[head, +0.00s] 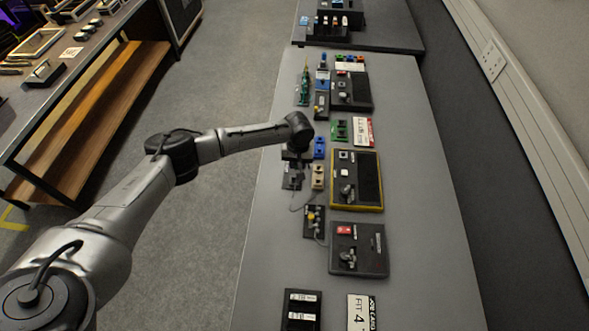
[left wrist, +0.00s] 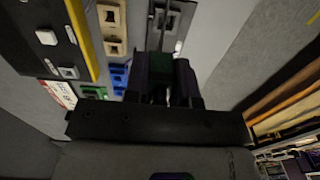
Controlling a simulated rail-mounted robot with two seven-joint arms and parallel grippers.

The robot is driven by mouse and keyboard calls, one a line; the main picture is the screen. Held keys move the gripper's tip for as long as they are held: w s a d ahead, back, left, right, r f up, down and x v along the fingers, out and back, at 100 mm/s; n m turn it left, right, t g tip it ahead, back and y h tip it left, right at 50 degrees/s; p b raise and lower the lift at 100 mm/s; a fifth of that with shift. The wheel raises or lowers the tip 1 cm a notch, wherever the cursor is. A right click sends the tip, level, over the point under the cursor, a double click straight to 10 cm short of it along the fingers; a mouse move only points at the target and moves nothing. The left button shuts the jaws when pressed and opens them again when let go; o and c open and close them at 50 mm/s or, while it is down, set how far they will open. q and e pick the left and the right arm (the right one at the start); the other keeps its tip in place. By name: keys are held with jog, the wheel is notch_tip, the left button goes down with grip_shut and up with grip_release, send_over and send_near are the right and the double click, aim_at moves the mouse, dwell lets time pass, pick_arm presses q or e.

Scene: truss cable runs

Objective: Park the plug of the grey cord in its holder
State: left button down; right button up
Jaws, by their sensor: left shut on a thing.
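My left gripper (head: 294,157) hangs over the left side of the bench, pointing down beside a blue block. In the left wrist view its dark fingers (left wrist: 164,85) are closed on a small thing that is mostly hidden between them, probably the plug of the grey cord. A grey cord (head: 300,207) lies on the bench just below the gripper and runs down toward a small black block (head: 314,221). A grey block with dark slots (head: 291,178), which may be the holder, sits just in front of the gripper. It also shows in the left wrist view (left wrist: 182,20). My right gripper is not seen.
A beige block (head: 318,176) and a blue block (head: 319,147) stand close to the right of the gripper. Beyond them is a yellow-edged panel (head: 370,190). A dark panel (head: 370,262) lies nearer. The bench's right side is clear.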

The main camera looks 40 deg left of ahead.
pick_arm(q)
jog(key=shift+a+f, duration=0.3)
jog(key=shift+f, duration=0.2)
jog(key=shift+a+f, duration=0.25)
jog(key=shift+f, duration=0.25)
jog(key=shift+a+f+b, duration=0.1)
jog(key=shift+f+b, duration=0.2)
jog(key=shift+b, duration=0.1)
notch_tip(320, 180, down, 5)
jog(key=b, duration=0.6)
jog(key=shift+f, duration=0.2)
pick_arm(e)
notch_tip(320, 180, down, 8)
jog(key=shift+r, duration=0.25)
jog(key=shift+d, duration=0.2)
pick_arm(q)
jog(key=shift+s, duration=0.1)
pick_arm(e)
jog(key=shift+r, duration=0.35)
pick_arm(q)
jog(key=shift+p, duration=0.4)
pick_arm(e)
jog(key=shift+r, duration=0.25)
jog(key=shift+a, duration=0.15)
